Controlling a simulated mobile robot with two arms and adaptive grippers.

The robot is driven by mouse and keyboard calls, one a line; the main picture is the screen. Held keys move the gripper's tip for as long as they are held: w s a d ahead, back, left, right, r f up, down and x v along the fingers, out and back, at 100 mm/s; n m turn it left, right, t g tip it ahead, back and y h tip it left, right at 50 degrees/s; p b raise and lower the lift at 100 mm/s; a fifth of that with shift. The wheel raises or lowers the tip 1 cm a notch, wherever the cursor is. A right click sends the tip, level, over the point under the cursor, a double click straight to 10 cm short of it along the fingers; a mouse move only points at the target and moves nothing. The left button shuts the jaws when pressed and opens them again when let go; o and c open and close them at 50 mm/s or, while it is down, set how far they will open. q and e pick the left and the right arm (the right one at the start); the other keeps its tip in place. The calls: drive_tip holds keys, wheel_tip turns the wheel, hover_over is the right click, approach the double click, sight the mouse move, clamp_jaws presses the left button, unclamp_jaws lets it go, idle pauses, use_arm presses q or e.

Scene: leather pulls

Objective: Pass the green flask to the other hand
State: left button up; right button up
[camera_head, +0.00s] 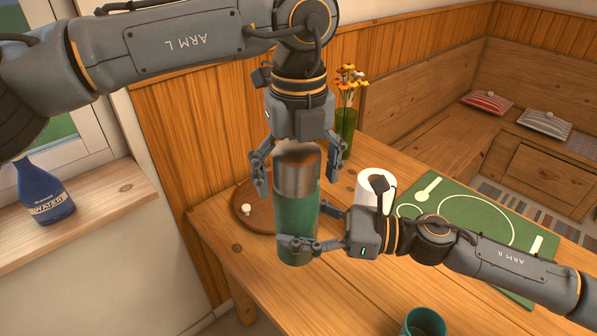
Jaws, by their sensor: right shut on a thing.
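The green flask (296,220) stands upright in the middle of the view, with a brown-grey metal top. My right gripper (306,230) comes from the right and is shut on its lower green body. The flask appears held above the wooden table, but its exact height is hard to tell. My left gripper (300,165) points down from above, its fingers spread on either side of the flask's metal top. A gap shows between its left finger and the flask, so it is open. The flask's far side is hidden.
The table (330,300) carries a round wooden board (243,210), a white roll (366,190), a flower vase (346,125), a green placemat (480,215) and a teal cup (424,322). A blue water bottle (42,190) stands on the windowsill. The front of the table is mostly clear.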

use_arm(q)
drive_tip(key=c, duration=1.4)
use_arm(e)
drive_tip(key=shift+r, duration=0.1)
use_arm(q)
drive_tip(key=shift+r, duration=0.1)
drive_tip(key=shift+c, duration=1.1)
use_arm(e)
drive_tip(key=o, duration=1.6)
